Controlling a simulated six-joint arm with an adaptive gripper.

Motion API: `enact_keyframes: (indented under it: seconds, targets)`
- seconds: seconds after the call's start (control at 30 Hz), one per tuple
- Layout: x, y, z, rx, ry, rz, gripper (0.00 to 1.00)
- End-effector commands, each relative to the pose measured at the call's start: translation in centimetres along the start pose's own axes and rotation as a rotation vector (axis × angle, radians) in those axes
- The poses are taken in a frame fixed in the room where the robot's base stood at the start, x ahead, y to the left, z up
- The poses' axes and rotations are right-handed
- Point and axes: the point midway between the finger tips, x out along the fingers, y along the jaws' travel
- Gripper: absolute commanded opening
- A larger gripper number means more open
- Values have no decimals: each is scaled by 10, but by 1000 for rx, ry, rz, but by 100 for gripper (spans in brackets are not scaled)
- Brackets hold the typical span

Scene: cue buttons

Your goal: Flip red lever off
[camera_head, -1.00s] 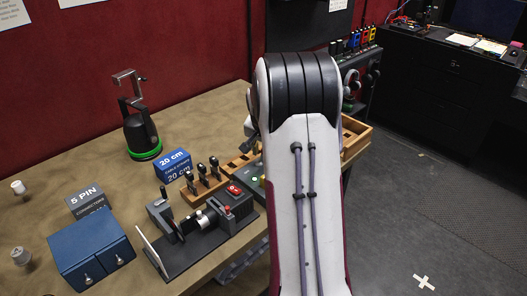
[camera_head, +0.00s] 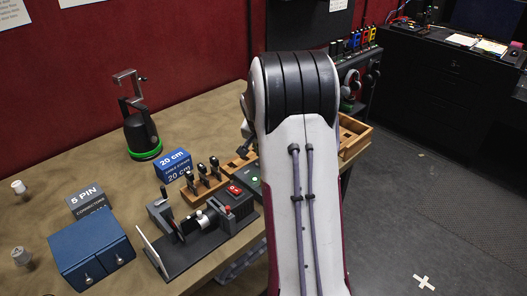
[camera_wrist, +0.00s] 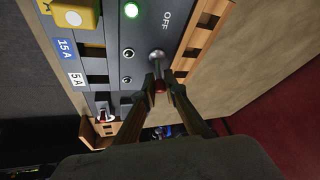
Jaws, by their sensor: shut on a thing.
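The red lever (camera_wrist: 160,86) shows in the wrist view, with a metal base on a grey panel (camera_wrist: 146,35) and a red tip. My gripper (camera_wrist: 163,90) is shut on it, with one finger on each side of the tip. The word OFF is printed on the panel beyond the lever base. Most of the red tip is hidden between the fingers. In the head view my arm hides the gripper and the lever.
A lit green button (camera_wrist: 131,10), a yellow part (camera_wrist: 78,12) and 15 A and 5 A labels are on or beside the panel. A wooden rack (camera_wrist: 200,35) runs alongside it. A clamp fixture (camera_head: 205,225) and a blue box (camera_head: 92,252) stand left of my arm.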

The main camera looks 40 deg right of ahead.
Motion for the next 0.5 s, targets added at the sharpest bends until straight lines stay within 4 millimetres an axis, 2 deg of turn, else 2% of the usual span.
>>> enact_keyframes:
  seconds: [0.5]
  targets:
    - [-2, 4, 3, -26, 72, 41, 0]
